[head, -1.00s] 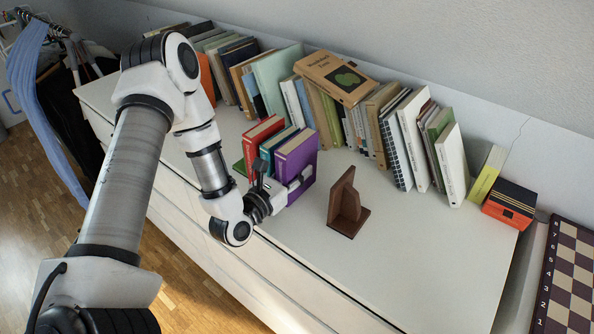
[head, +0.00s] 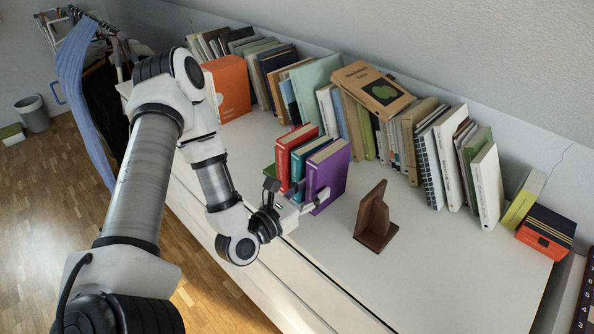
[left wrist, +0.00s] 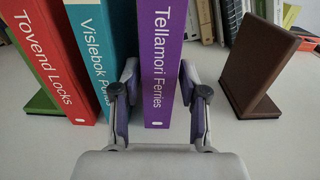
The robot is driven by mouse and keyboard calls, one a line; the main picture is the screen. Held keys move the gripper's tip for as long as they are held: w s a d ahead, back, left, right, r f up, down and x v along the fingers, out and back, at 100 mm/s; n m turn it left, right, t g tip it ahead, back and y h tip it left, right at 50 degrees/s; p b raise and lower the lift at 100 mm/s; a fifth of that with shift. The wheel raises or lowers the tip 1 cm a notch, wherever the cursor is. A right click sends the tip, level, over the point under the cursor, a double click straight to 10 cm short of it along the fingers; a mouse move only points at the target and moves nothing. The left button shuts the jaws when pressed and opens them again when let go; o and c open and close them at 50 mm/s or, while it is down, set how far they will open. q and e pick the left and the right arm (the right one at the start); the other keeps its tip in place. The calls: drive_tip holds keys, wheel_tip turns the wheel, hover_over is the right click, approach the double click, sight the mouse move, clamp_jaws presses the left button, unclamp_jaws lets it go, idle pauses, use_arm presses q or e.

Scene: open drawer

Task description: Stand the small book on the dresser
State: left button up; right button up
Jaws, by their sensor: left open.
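Three small books stand upright side by side on the white dresser (head: 440,265): red (head: 294,142), teal (head: 305,152) and purple (head: 328,177). In the left wrist view the purple book (left wrist: 159,50), titled "Tellamori Ferries", is centred with its spine facing me. My left gripper (left wrist: 160,95) is open. One finger is at the gap between the teal book (left wrist: 92,45) and the purple one, the other on the purple book's right side. Whether the fingers touch it, I cannot tell. My left gripper (head: 296,200) also shows at the books' front in the head view. My right gripper is out of view.
A brown bookend (head: 376,218) stands apart to the right of the purple book, and a green bookend (left wrist: 43,103) is beside the red one. A long row of books (head: 405,140) lines the back. The dresser's front right is clear.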

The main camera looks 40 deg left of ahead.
use_arm(q)
drive_tip(key=s+p, duration=0.1)
drive_tip(key=s, duration=0.1)
drive_tip(key=s+p, duration=0.1)
drive_tip(key=s, duration=0.3)
drive_tip(key=shift+a+r+p, duration=0.25)
drive_tip(key=shift+a+p, duration=0.05)
drive_tip(key=shift+p, duration=0.1)
drive_tip(key=shift+s+f, duration=0.1)
drive_tip(key=shift+s, duration=0.2)
drive_tip(key=shift+s+f, duration=0.1)
drive_tip(key=shift+f, duration=0.05)
